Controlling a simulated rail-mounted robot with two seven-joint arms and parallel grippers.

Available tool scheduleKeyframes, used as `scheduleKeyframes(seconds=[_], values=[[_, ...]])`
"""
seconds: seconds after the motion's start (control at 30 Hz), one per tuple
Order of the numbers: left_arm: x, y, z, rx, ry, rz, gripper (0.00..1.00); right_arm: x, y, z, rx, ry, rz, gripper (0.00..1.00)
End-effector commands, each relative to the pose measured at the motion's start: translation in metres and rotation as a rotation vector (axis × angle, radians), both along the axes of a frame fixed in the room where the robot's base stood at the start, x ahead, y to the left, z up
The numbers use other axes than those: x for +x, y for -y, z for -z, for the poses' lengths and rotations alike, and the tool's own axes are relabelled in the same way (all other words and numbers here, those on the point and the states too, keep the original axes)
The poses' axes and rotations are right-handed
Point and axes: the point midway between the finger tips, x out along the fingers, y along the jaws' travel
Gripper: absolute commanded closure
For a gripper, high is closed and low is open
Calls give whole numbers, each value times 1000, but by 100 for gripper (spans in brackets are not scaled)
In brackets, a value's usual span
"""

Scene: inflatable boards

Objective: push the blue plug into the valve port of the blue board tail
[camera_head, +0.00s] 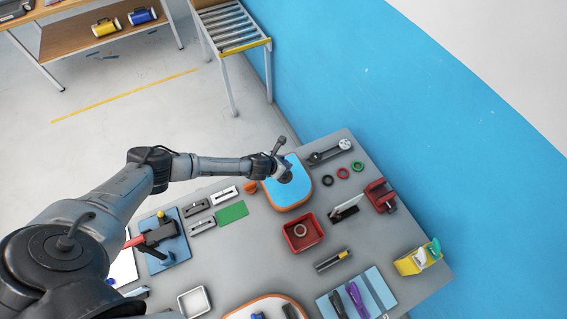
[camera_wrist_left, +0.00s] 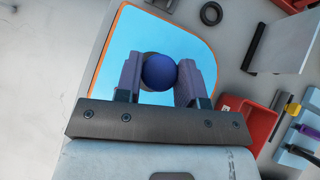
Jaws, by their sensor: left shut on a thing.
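The blue board tail (camera_head: 287,191) lies near the far edge of the grey table, light blue with an orange rim. It also shows in the left wrist view (camera_wrist_left: 119,66). My left gripper (camera_head: 284,175) is over the board. In the left wrist view its two fingers (camera_wrist_left: 160,77) are shut on the round, dark blue plug (camera_wrist_left: 159,71). I cannot tell whether the plug touches the board. The valve port is not clearly seen. My right gripper is in neither view.
A red tray (camera_head: 304,243) with a ring in it stands close to the board. Black, red and green rings (camera_head: 343,173) lie to its right. A red vise (camera_head: 380,195) and a green pad (camera_head: 231,212) are nearby. A second board (camera_head: 236,314) lies at the near edge.

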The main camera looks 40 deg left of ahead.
Motion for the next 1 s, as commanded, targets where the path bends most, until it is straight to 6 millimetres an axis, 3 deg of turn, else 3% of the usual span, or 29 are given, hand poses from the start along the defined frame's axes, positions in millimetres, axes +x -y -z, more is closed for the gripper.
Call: scheduleKeyframes(seconds=[0.47,1.0], values=[[-2,0,-2,3,0,4,86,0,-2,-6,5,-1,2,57],[-1,1,41,1,1,3,86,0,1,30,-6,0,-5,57]])
